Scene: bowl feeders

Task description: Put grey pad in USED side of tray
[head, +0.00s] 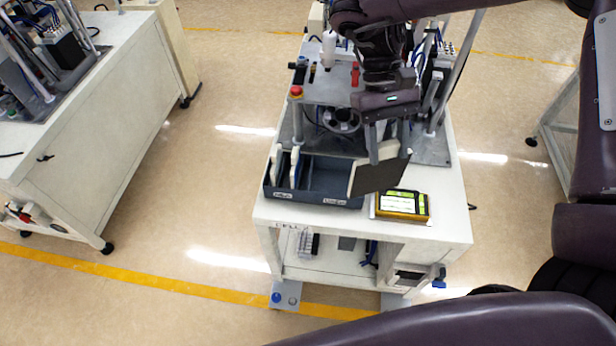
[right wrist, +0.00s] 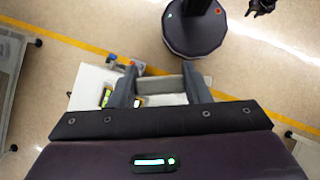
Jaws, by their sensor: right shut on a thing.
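My right gripper (head: 388,142) points down over the right end of the tray and is shut on the grey pad (head: 378,178). The pad has a dark face and a pale side, and hangs tilted in front of the tray's right end; whether it touches the tray is unclear. In the right wrist view the pad (right wrist: 162,88) shows pale between the two fingers. The dark grey tray (head: 318,199) has two front labels, too small to read surely. Its left compartment holds upright white pads (head: 295,167); the visible part of the right compartment looks empty. A small dark shape at the right wrist view's top edge may be my left gripper (right wrist: 261,7).
A yellow-and-black device with a lit screen (head: 402,205) lies just right of the tray on the white table (head: 450,222). A machine with a bowl and posts (head: 341,118) stands behind the tray. Another white bench (head: 100,110) is far left, with open floor between.

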